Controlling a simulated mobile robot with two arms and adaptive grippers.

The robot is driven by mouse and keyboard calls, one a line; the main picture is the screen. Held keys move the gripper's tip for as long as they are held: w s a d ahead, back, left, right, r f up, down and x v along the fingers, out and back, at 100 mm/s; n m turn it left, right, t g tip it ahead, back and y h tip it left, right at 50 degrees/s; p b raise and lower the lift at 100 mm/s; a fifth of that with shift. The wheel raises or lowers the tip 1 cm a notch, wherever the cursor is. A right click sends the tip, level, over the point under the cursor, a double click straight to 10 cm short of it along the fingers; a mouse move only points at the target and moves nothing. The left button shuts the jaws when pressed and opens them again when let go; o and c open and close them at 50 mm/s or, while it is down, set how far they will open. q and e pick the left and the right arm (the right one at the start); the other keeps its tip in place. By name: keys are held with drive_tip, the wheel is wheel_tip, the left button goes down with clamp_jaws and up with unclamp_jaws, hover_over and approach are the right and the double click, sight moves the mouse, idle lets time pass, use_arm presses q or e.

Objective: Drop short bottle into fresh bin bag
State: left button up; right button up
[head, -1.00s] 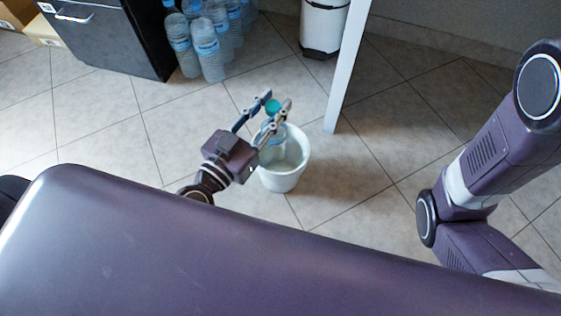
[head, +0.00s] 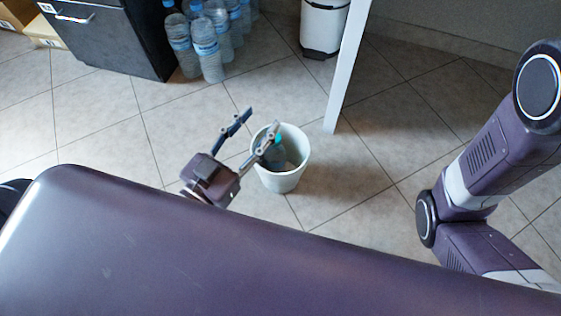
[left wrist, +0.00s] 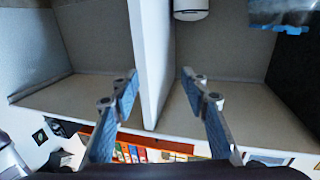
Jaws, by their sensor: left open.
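A white bin (head: 282,180) stands on the tiled floor in the middle of the head view. The short bottle (head: 275,150), clear with a teal cap, is inside the bin, partly hidden by a finger of my left gripper. My left gripper (head: 255,122) is open and empty, its fingers spread, at the left side of the bin with one finger over the rim. In the left wrist view my left gripper (left wrist: 160,85) also shows open with nothing between the fingers. No separate bag can be made out in the bin. My right gripper is not in view.
Several large water bottles (head: 208,48) stand by a dark cabinet (head: 115,40) at the upper left. A white bin with a dark base (head: 322,28) stands at the back beside a white panel (head: 347,65). Floor around the near bin is clear.

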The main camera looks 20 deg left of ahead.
use_arm(q)
drive_tip(key=v, duration=0.6)
idle(0.5)
